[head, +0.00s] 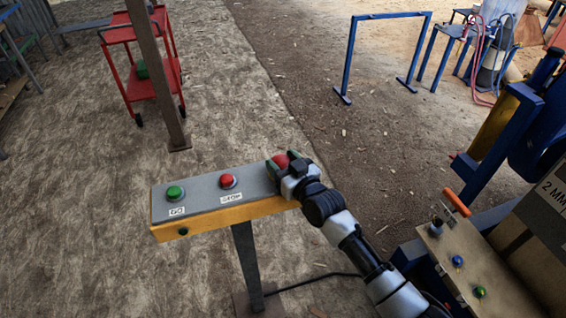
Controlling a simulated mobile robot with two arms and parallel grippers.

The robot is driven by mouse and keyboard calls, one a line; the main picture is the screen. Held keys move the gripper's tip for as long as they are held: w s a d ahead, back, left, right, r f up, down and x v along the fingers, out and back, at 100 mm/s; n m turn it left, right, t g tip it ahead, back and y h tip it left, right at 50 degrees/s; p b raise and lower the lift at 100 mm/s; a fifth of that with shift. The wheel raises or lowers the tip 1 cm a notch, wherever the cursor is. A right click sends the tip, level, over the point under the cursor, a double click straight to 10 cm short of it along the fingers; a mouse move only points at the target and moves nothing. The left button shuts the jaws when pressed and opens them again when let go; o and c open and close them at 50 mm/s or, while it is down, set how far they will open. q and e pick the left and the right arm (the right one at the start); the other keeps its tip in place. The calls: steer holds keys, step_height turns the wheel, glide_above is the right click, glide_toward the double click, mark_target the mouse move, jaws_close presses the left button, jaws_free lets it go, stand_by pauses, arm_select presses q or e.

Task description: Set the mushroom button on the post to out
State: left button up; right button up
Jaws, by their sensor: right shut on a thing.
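The post (247,262) carries a grey and yellow control box (203,192). A green button (175,193) labelled GO sits at the box's left, and a smaller red button (228,181) labelled STOP is near its middle. The red mushroom button (280,160) is at the box's right end, partly hidden by my right gripper (284,161). My right gripper is shut on the mushroom button, its fingers on either side of the red head. I cannot tell from this view whether the button is in or out. My left gripper is not in view.
A machine panel (462,262) with an orange-handled lever (456,202) and small buttons stands at the lower right. A red cart (122,38) and a brown column (157,75) are at the back left. A blue frame (352,55) stands behind. Ground left of the box is clear.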

steer(key=shift+r, duration=0.3)
steer(key=o, duration=1.3)
steer(key=shift+s+f, duration=0.1)
steer(key=b+v, duration=0.2)
steer(key=v, duration=0.8)
steer(key=shift+s+d, duration=0.2)
steer(key=shift+s, duration=0.05)
